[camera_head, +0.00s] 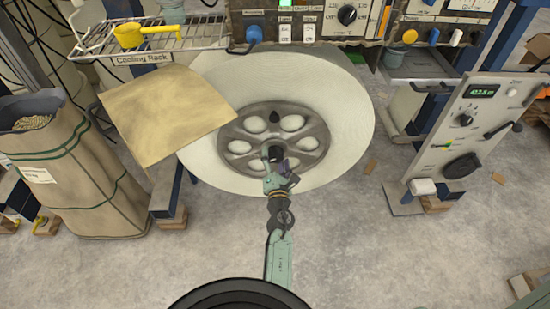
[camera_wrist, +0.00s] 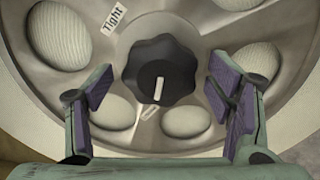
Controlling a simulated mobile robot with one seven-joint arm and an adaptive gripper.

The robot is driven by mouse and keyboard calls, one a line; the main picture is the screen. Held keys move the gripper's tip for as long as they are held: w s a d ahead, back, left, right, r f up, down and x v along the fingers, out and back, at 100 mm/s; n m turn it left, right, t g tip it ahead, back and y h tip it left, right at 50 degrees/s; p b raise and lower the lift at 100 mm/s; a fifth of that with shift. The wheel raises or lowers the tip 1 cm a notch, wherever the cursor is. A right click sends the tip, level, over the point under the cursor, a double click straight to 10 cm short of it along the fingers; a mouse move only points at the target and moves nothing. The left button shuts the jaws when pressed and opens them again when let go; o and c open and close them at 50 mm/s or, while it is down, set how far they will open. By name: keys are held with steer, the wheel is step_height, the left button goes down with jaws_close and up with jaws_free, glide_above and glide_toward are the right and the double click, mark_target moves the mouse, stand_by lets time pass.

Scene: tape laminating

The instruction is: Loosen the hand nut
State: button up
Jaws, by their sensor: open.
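The hand nut (camera_wrist: 160,70) is a black, lobed knob with a white pointer line, at the centre of a grey metal hub (camera_wrist: 205,22) with round holes. Its pointer aims down, slightly left, towards a small, partly unreadable label; a "Tight" label (camera_wrist: 114,19) lies up and left of it. In the head view my gripper (camera_head: 280,168) is in front of the hub (camera_head: 232,133) and largely hides the nut.
The hub sits in a large white roll (camera_head: 348,120). A tan sheet (camera_head: 165,108) hangs at its left, below the cooling rack (camera_head: 150,38). A sack (camera_head: 75,180) stands farther left. A control panel (camera_head: 468,125) stands on the right. The floor (camera_head: 370,240) in front is mostly clear.

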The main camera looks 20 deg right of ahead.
steer(key=v, duration=0.7)
steer(key=shift+r, duration=0.1)
